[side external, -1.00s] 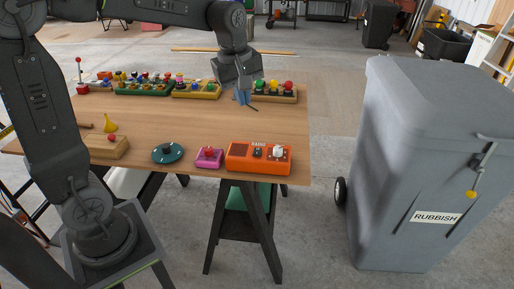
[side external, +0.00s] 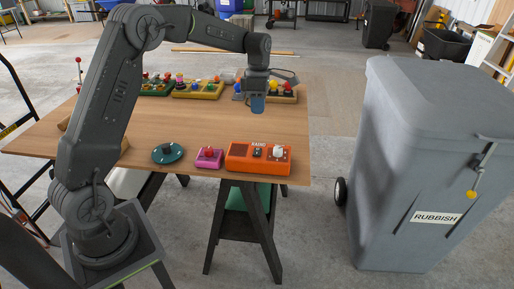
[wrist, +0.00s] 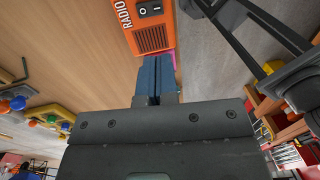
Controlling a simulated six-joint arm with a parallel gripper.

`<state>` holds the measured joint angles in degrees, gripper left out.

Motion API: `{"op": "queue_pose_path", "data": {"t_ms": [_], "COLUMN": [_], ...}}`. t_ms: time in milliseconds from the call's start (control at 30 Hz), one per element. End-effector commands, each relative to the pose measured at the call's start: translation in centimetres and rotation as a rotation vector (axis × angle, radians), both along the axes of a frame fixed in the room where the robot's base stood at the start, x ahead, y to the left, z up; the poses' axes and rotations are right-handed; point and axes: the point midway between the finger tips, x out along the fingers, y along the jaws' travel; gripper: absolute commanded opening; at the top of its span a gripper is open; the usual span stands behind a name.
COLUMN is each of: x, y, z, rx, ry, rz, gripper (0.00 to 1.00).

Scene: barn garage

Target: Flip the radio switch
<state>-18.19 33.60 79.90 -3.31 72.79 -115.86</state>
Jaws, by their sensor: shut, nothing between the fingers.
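The orange radio (side external: 240,163) sits at the front right edge of the wooden table, with a dark switch (side external: 257,152) and a white knob (side external: 278,152) on top. In the wrist view, part of the radio (wrist: 152,38) shows its "RADIO" lettering, speaker slots and the black rocker switch (wrist: 150,10) marked O and I. My gripper (side external: 257,108) is above the table behind the radio, pointing down and apart from it. Its blue fingers (wrist: 156,62) are shut and empty. The knob is outside the wrist view.
A pink box with a red button (side external: 208,158) and a dark green dial (side external: 167,153) stand left of the radio. Several boards with coloured knobs (side external: 197,90) line the back. A grey rubbish bin (side external: 400,180) stands right of the table. The table middle is clear.

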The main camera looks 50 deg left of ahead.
Motion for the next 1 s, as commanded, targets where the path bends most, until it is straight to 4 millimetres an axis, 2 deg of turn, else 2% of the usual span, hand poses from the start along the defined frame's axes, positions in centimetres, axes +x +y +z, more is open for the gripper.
{"op": "queue_pose_path", "data": {"t_ms": [133, 267, 700, 833, 1000], "x": [-0.1, -0.2, -1.0, -1.1, -1.2], "y": [-0.1, -0.2, -0.9, -1.1, -1.2], "z": [-0.3, -1.6, -10.2, -12.1, -13.6], "rx": [0.0, -0.001, -0.002, 0.0, 0.0], "ry": [0.001, 0.003, 0.004, 0.002, 0.001], "rz": [-0.002, -0.003, -0.004, -0.004, -0.004], "gripper": [0.0, 0.0, 0.0, 0.0, 0.0]}}
